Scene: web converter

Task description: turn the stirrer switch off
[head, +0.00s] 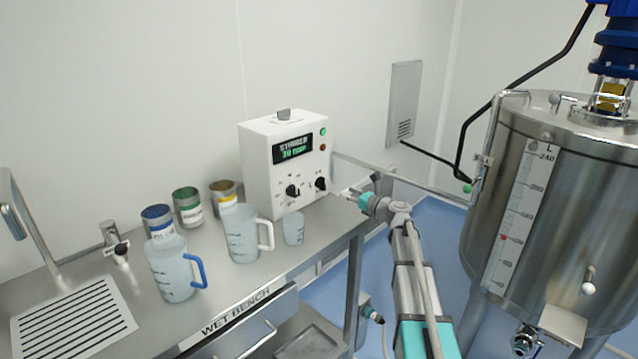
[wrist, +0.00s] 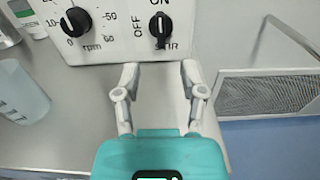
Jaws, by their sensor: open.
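The white stirrer control box (head: 258,170) stands on the steel bench. Its display (head: 293,150) is lit with green text. The stirrer switch (head: 320,184) is the black right-hand knob; in the wrist view the knob (wrist: 160,25) has OFF printed at its left and ON above it. Its pointer appears to face up toward ON. A second black knob (wrist: 76,21) with an rpm scale sits to its left. My gripper (wrist: 160,75) is open and empty, its fingers apart just below the switch in the picture. In the head view my gripper (head: 350,195) is right of the box.
A jug (head: 243,235), a small beaker (head: 293,229), a blue-handled jug (head: 174,272) and several paint cans stand on the bench left of my gripper. A large steel tank (head: 560,190) stands at right. A thin pipe (head: 400,178) runs behind my gripper.

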